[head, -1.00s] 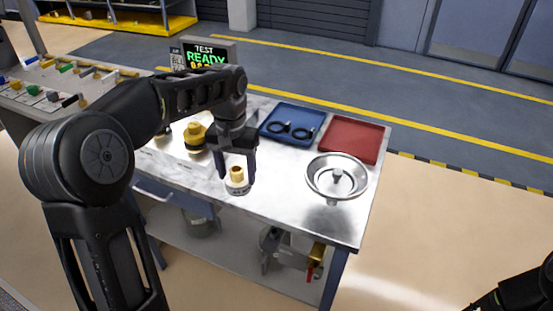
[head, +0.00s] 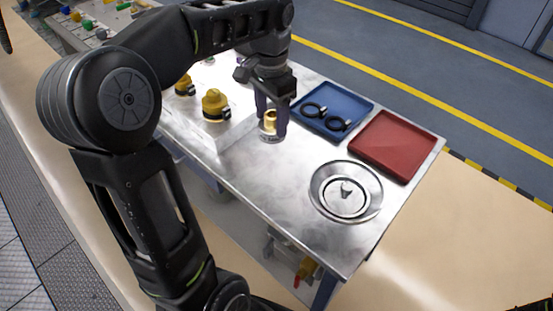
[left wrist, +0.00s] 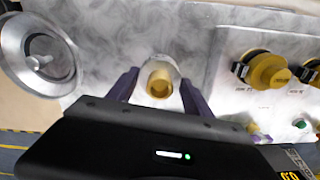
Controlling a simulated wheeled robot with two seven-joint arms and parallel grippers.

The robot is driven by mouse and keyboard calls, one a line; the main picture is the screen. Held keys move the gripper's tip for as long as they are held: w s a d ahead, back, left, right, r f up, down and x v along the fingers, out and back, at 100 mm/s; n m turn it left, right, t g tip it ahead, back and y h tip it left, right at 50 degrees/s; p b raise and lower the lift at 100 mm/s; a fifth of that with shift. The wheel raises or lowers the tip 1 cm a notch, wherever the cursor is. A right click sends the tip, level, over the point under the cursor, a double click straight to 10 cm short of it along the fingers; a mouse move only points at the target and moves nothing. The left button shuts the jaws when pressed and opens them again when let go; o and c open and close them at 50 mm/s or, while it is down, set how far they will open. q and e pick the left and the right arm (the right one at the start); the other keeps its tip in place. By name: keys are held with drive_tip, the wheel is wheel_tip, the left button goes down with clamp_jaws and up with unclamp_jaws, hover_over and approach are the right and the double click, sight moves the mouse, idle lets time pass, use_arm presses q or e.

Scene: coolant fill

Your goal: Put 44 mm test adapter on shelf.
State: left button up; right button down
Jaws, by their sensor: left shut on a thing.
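The test adapter (head: 270,121) has a brass top and a silver-grey base with small print. My left gripper (head: 272,130) points down over the metal bench and is shut on it, one finger on each side. In the left wrist view the adapter (left wrist: 159,80) sits upright between the two dark fingers. I cannot tell whether its base touches the bench top. Under the bench top, part of a lower shelf (head: 232,212) shows, mostly hidden by the bench and my left arm. My right gripper is not in view; only a dark sliver shows at the lower right corner.
A blue tray (head: 362,103) with black rings and a red tray (head: 396,146) lie at the back right. A round metal dish (head: 318,203) stands near the right end. Yellow-capped fittings (head: 215,105) stand left of the gripper. A red-handled valve (head: 305,268) is below.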

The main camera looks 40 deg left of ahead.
use_arm(q)
drive_tip(key=shift+w, duration=0.15)
hover_over(273, 162)
drive_tip(key=shift+f, duration=3.15)
drive_tip(key=shift+f, duration=1.85)
drive_tip(key=shift+f, duration=0.2)
drive_tip(key=o, duration=1.5)
